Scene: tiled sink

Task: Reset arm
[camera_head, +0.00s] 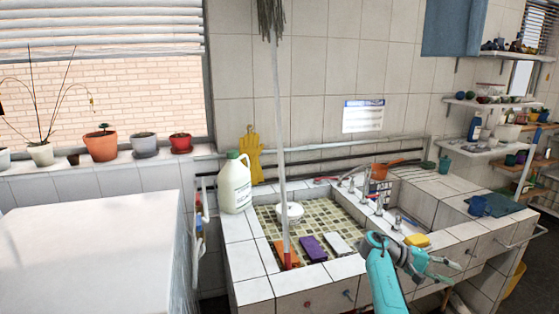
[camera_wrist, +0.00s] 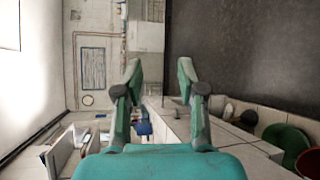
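My gripper (camera_head: 446,272) is at the front right of the tiled sink in the head view, on my teal arm and pointing to the right. In the wrist view the two teal fingers of my gripper (camera_wrist: 160,70) stand well apart with nothing between them. It is open and empty. It appears apart from the yellow sponge (camera_head: 417,240), which lies on the counter just behind it.
The tiled sink basin (camera_head: 270,215) holds a white round item and a mop or broom (camera_head: 278,120). A purple block (camera_head: 313,248) lies at its front edge. A white jug (camera_head: 235,185) stands left, and a blue mug (camera_head: 479,206) right. The white box-like surface (camera_head: 90,240) is clear.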

